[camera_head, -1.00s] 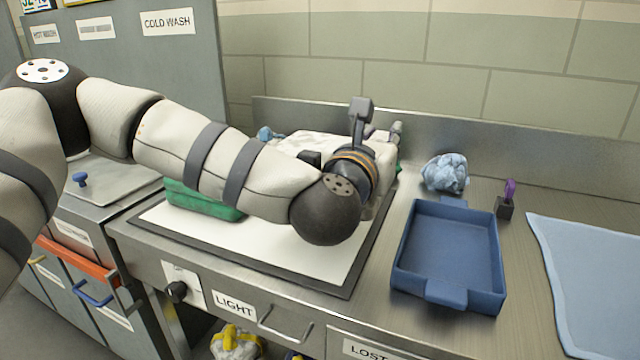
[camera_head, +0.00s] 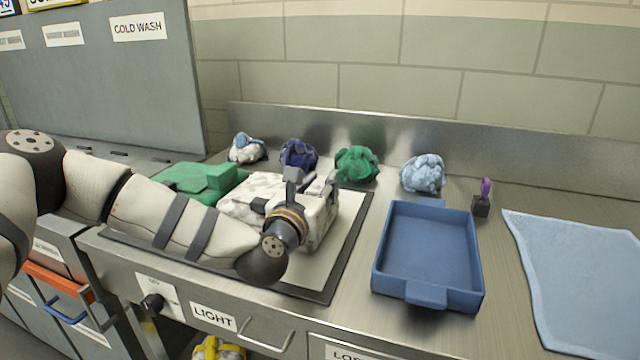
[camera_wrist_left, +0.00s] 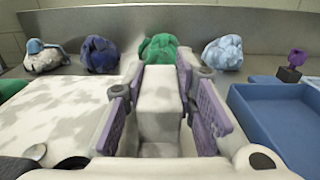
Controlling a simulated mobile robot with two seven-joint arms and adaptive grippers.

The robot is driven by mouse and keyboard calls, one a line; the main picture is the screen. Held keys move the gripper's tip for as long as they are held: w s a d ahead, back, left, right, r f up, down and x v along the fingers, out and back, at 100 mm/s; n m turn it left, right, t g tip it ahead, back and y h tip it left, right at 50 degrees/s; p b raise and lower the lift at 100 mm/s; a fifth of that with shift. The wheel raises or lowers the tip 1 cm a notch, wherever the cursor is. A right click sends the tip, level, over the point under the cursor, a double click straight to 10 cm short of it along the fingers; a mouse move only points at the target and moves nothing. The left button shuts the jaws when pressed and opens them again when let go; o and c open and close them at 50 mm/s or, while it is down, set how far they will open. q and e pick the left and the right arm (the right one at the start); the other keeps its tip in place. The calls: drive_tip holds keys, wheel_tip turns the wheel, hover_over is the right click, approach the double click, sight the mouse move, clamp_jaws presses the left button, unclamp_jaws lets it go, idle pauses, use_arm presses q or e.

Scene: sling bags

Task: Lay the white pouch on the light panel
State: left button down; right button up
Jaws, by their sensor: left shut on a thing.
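The white pouch (camera_head: 255,192), mottled with grey, is over the light panel (camera_head: 330,250) in the head view, beside a green pouch (camera_head: 195,180). It also fills the left of the left wrist view (camera_wrist_left: 60,112). My left gripper (camera_head: 318,186) is shut on the white pouch; in the left wrist view its purple finger pads (camera_wrist_left: 160,110) stand on both sides of a raised pale block of it. Whether the pouch's underside touches the panel is hidden by my arm. My right gripper is not in view.
A blue tray (camera_head: 428,250) stands right of the panel, with a light blue cloth (camera_head: 580,270) farther right. Several crumpled bundles, including a green one (camera_head: 356,163) and a light blue one (camera_head: 423,173), lie along the back wall. A small purple-topped object (camera_head: 482,196) stands behind the tray.

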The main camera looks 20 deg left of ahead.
use_arm(q)
drive_tip(key=c, duration=1.4)
unclamp_jaws()
drive_tip(key=shift+f, duration=0.1)
drive_tip(key=shift+o, duration=0.4)
drive_tip(key=shift+s+r, duration=0.25)
drive_tip(key=shift+s, duration=0.05)
drive_tip(key=s, duration=1.1)
drive_tip(key=shift+s+a, duration=0.2)
